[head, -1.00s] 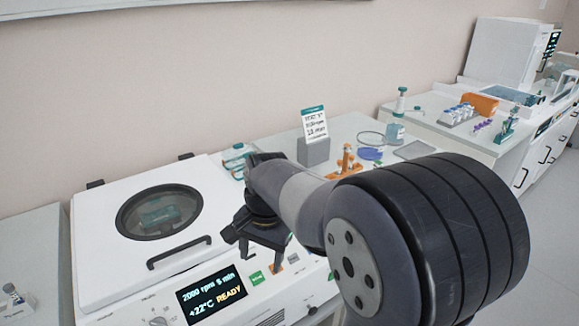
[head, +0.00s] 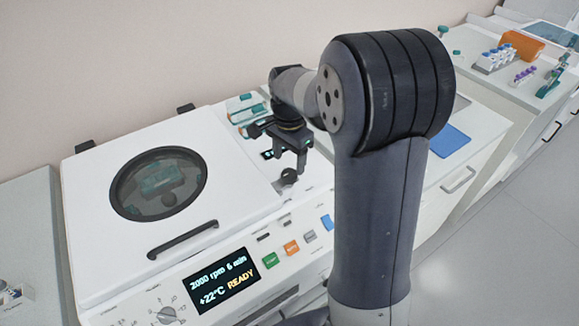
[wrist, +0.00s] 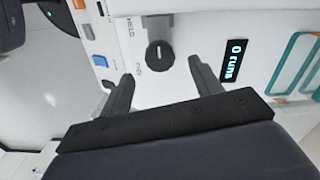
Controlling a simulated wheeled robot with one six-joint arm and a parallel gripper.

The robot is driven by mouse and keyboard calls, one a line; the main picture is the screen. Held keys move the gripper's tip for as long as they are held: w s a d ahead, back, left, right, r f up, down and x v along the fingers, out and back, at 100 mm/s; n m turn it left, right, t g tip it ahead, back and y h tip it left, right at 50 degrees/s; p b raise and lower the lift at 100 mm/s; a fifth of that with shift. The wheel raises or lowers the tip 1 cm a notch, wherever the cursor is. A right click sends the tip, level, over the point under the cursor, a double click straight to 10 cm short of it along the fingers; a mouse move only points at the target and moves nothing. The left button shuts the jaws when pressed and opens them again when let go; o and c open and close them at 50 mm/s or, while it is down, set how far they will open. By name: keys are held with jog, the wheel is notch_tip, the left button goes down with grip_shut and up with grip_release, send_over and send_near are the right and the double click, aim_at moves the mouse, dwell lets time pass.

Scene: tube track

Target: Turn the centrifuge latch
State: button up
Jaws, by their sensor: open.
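The white centrifuge (head: 95,215) has a closed lid with a round dark window and a black handle bar. Its latch looks like a dark round knob (head: 289,177) on the right of the top, just below my gripper (head: 285,158) in the head view. In the wrist view the knob (wrist: 160,55) has a pale line across its face and sits by a grey block, with small lettering beside it. My gripper (wrist: 161,72) is open, one finger on each side of the knob in that picture. Whether the fingers touch it cannot be told.
The front display (head: 222,281) reads 2000 rpm and READY. Coloured buttons (head: 291,247) and a dial (head: 167,315) line the front. Teal-capped items (head: 240,104) stand behind my gripper. A "0 runs" display (wrist: 229,60) lies right of the knob. The floor at right is clear.

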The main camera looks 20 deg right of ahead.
aim_at(289, 173)
jog(key=shift+f, duration=2.35)
jog(key=c, duration=1)
